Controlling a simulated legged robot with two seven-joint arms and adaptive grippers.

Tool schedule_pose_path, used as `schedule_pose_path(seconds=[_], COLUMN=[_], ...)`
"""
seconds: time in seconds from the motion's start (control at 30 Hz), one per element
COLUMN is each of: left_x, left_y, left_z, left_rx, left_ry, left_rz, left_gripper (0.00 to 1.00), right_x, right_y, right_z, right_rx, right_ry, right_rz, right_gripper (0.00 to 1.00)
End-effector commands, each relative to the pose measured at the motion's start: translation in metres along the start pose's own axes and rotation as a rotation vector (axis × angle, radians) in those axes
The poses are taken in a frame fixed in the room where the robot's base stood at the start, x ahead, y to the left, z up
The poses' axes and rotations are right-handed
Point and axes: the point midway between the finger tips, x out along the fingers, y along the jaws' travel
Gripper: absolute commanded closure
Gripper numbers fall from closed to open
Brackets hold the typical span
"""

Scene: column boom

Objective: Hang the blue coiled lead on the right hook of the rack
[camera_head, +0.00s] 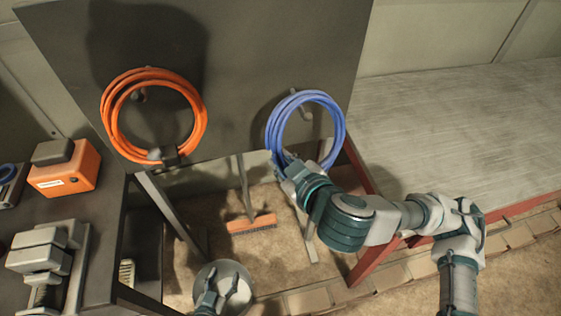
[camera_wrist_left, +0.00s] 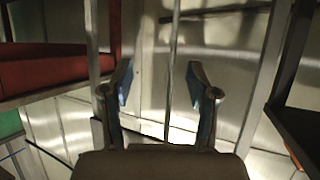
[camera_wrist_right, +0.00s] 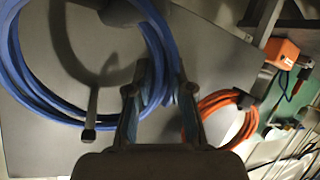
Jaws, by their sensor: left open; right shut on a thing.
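The blue coiled lead (camera_head: 341,125) is up against the grey rack panel (camera_head: 235,60) at its right side. My right gripper (camera_head: 283,162) is shut on the lower left of the coil; the right wrist view shows the blue strands (camera_wrist_right: 155,40) between its fingers (camera_wrist_right: 160,78). The right hook (camera_head: 306,112) shows inside the coil's opening, also in the right wrist view (camera_wrist_right: 91,110). I cannot tell whether the coil rests on it. My left gripper (camera_head: 224,286) is low at the bottom of the head view; the left wrist view shows its fingers (camera_wrist_left: 160,85) open and empty.
An orange coiled lead (camera_head: 112,125) hangs on the left hook (camera_head: 138,96). An orange box (camera_head: 62,170) stands on the dark table at left. A large grey-topped surface (camera_head: 460,125) with a red frame fills the right.

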Motion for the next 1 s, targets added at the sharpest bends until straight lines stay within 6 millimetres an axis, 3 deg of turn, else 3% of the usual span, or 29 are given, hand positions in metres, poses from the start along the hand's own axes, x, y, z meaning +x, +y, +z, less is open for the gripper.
schedule_pose_path(seconds=[0.53, 1.0], left_x=[0.005, 0.007], left_y=[0.004, 0.004], left_z=[-0.028, -0.031], left_rx=[-0.007, -0.009], left_ry=[0.184, 0.206], left_rz=[0.014, 0.015], left_gripper=[0.4, 0.4], right_x=[0.009, 0.011], right_y=[-0.003, -0.004], right_z=[0.004, 0.007], right_rx=[-0.004, -0.002], right_ry=[0.001, -0.007], right_rz=[-0.001, -0.004], right_gripper=[1.0, 1.0])
